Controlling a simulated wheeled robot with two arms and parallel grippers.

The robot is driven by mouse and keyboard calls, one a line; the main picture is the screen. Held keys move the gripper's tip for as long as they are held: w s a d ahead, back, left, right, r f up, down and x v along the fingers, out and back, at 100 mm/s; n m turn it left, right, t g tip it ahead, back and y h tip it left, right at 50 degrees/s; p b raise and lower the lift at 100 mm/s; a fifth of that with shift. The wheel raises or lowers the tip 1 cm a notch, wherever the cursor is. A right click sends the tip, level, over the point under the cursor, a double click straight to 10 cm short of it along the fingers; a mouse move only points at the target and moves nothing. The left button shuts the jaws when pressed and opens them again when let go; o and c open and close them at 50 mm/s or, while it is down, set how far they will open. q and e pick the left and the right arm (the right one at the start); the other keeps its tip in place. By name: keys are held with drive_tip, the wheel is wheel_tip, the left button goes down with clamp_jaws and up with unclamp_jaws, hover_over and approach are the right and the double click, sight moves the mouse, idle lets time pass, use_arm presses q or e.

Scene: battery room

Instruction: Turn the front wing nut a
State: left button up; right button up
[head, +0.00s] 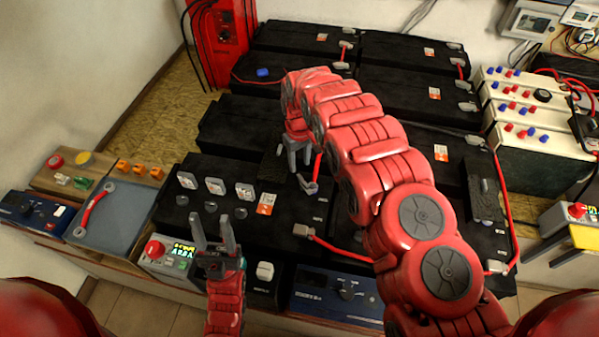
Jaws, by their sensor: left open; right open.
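Black batteries (240,170) stand in rows on the bench. My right gripper (299,165) reaches over the middle of the front row, fingers pointing down and open, close to a grey terminal piece (309,186) with a red cable. I cannot tell whether they touch. Another grey terminal clamp (302,230) with a red cable sits nearer the front. No wing nut is clear enough to name; it may be among these small grey parts or hidden by my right arm. My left gripper (213,228) is open and empty at the front edge, fingers pointing away from me.
Several small upright grey-white tags (215,186) stand on the front battery. A grey tester with a red knob (167,256) and a blue-fronted box (338,291) line the front edge. A blue-grey tray (115,232) lies left. My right arm covers much of the right-hand batteries.

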sight(300, 176)
drive_tip(key=shift+f, duration=2.75)
clamp_jaws()
